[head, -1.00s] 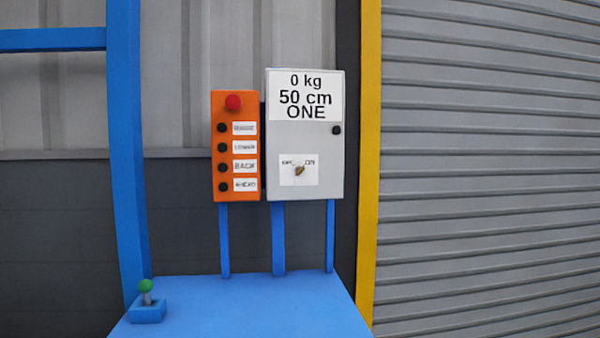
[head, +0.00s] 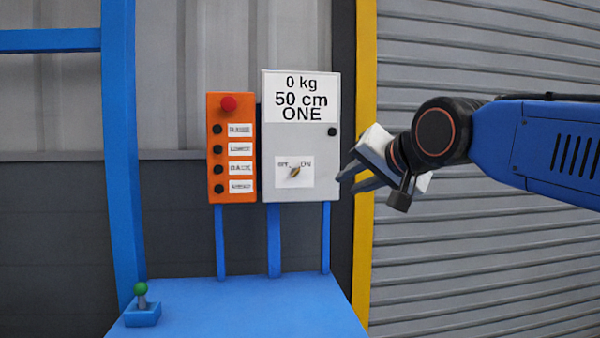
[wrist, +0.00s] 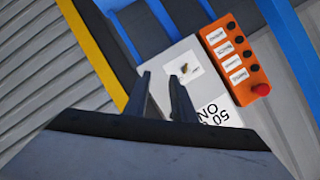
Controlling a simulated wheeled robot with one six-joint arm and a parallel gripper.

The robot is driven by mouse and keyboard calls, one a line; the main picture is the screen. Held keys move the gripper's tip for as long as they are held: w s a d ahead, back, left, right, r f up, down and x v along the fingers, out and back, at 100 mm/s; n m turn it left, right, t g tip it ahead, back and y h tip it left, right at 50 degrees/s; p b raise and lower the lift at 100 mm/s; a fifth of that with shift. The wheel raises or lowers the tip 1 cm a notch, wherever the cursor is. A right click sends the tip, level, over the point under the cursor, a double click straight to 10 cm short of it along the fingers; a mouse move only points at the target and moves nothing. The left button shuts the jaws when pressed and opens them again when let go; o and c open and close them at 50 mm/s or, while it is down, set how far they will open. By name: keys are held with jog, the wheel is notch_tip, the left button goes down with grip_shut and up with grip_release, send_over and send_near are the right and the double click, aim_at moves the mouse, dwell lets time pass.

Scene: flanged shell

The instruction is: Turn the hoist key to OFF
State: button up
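The hoist key (head: 295,171) is a small brass-coloured key on a white plate low on the grey control box (head: 272,190). The plate carries small labels; the right one seems to read ON, the left is blurred. The key sits tilted, its upper end leaning right. My gripper (head: 352,182) is to the right of the box in the head view, with its fingers pointing left, apart from the key. In the wrist view the fingers (wrist: 162,85) are spread with nothing between them, and the key (wrist: 184,69) shows beyond their tips.
An orange button panel (head: 231,110) with a red button stands left of the box. A green-knobbed lever (head: 141,302) stands on the blue table (head: 240,310). A yellow post (head: 365,120) and grey shutter (head: 480,270) are at right.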

jog(key=y, duration=0.1)
send_near(298, 172)
jog(key=shift+t, duration=0.3)
jog(key=x, duration=0.9)
jog(key=shift+s+f, duration=0.1)
grip_shut()
